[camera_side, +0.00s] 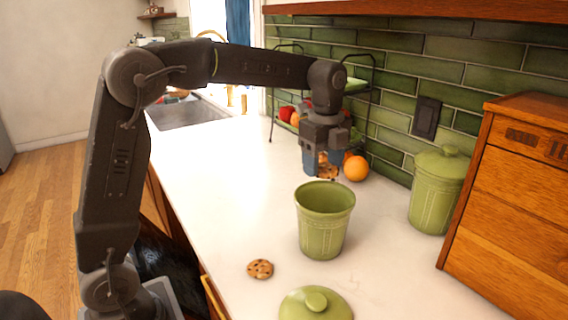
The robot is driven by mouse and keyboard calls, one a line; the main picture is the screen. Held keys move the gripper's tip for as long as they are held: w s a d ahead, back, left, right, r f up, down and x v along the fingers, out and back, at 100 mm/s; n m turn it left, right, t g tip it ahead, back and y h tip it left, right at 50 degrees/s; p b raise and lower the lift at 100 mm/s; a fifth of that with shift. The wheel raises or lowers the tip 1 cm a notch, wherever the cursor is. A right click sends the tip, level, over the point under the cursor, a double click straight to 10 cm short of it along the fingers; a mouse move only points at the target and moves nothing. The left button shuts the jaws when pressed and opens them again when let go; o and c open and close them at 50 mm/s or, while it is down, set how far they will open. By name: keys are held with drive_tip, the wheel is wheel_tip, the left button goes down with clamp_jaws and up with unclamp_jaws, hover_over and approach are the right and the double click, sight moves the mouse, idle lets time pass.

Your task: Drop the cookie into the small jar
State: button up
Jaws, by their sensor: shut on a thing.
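My gripper (322,168) points down, shut on a cookie (327,173) that shows between its fingertips. It holds the cookie above and, in the picture, just over the far rim of the small open green jar (322,225). The jar stands upright on the white counter, and its inside bottom is hidden. The jar's green lid (315,304) lies on the counter at the front. A second chocolate-chip cookie (260,269) lies flat on the counter, left of the lid and in front of the jar.
A taller lidded green jar (437,190) stands at the right beside a wooden cabinet (530,185). An orange (356,168) and a wire fruit rack (371,95) are behind my gripper. A sink (187,114) is at the far left. The white counter (225,200) left of the jar is clear.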

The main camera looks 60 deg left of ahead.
sight(329, 168)
drive_tip(key=shift+w+d, duration=0.3)
drive_tip(key=shift+d, duration=0.45)
drive_tip(key=shift+f, duration=2.85)
drive_tip(key=o, duration=0.7)
drive_tip(key=shift+c, duration=0.2)
drive_tip(key=shift+r, duration=0.1)
wheel_tip(329, 168, up, 13)
drive_tip(key=shift+f, duration=0.2)
drive_tip(key=shift+r, duration=0.55)
